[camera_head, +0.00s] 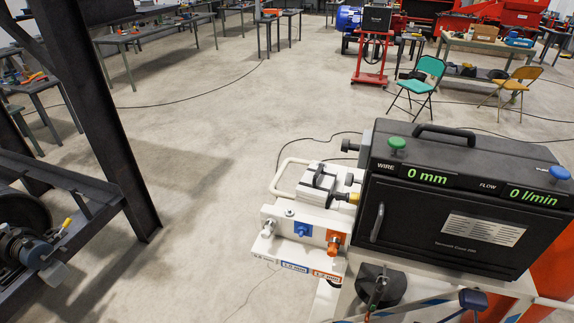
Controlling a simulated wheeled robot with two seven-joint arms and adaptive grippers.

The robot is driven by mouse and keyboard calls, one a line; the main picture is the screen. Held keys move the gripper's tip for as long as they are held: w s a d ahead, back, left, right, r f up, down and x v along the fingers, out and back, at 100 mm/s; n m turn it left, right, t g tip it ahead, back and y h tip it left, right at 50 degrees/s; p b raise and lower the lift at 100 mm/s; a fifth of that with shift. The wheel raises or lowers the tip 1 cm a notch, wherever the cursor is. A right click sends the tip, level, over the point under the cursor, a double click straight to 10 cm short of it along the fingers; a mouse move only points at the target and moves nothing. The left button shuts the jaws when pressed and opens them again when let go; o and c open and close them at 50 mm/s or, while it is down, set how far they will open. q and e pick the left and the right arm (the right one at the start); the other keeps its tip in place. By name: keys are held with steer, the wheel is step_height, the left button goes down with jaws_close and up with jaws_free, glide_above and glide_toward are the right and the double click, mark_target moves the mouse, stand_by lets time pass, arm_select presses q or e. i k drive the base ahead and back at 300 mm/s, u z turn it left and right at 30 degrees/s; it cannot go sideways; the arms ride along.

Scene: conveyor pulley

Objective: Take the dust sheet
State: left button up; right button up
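I cannot make out a dust sheet anywhere in the head view. Neither of my grippers shows in this view.
A black machine (455,215) with green WIRE and FLOW readouts stands front right on a white cart. Beside it is a white unit (310,215) with blue and orange parts. A dark steel frame (95,110) stands left. Chairs (420,82) and benches stand behind. The middle floor is mostly clear.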

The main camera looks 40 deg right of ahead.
mark_target(317, 184)
steer(key=i, duration=2.75)
steer(key=z, duration=4.25)
